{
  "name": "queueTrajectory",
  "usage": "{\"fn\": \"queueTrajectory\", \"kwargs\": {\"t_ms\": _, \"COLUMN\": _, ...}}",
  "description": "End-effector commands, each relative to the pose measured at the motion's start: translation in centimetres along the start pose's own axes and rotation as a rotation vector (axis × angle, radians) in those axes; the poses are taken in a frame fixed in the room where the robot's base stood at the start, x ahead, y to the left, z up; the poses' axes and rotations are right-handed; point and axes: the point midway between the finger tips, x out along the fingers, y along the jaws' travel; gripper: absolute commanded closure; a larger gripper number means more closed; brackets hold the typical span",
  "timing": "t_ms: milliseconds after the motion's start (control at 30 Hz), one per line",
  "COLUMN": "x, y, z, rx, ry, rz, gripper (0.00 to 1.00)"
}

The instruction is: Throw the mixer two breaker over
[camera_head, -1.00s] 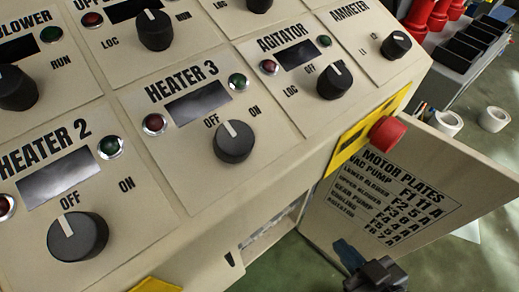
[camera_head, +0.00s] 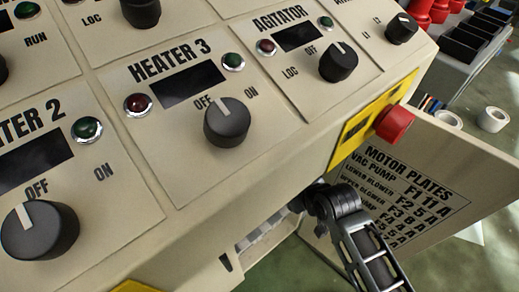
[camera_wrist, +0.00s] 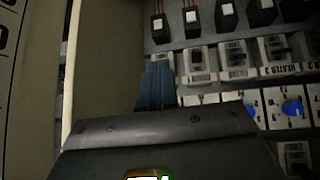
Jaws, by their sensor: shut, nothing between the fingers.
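In the wrist view, my gripper (camera_wrist: 156,82) shows as blue fingers, shut and empty, inside the cabinet. I cannot tell whether the fingers touch the nearest breaker. In the head view, my arm reaches into the cabinet below the panel, and its fingers are hidden.
A pale cabinet wall (camera_wrist: 95,55) stands close on the left. Black components (camera_wrist: 227,16) sit above the breakers, and blue knobs (camera_wrist: 291,108) below. In the head view, the open door (camera_head: 425,170) stands right of my arm; the control panel (camera_head: 280,120) overhangs the opening.

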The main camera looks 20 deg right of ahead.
Motion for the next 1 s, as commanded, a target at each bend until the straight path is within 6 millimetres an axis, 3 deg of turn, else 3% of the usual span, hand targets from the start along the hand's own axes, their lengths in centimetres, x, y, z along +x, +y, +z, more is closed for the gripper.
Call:
{"fn": "queueTrajectory", "kwargs": {"t_ms": 300, "x": 4.5, "y": 1.4, "z": -6.0, "rx": -0.032, "ry": -0.102, "rz": -0.049, "gripper": 1.0}}
{"fn": "queueTrajectory", "kwargs": {"t_ms": 600, "x": 6.3, "y": 2.5, "z": -11.5, "rx": -0.064, "ry": -0.19, "rz": -0.101, "gripper": 1.0}}
{"fn": "queueTrajectory", "kwargs": {"t_ms": 800, "x": 6.5, "y": 2.8, "z": -13.4, "rx": -0.078, "ry": -0.223, "rz": -0.122, "gripper": 1.0}}
{"fn": "queueTrajectory", "kwargs": {"t_ms": 1000, "x": 6.5, "y": 2.9, "z": -13.8, "rx": -0.08, "ry": -0.23, "rz": -0.127, "gripper": 1.0}}
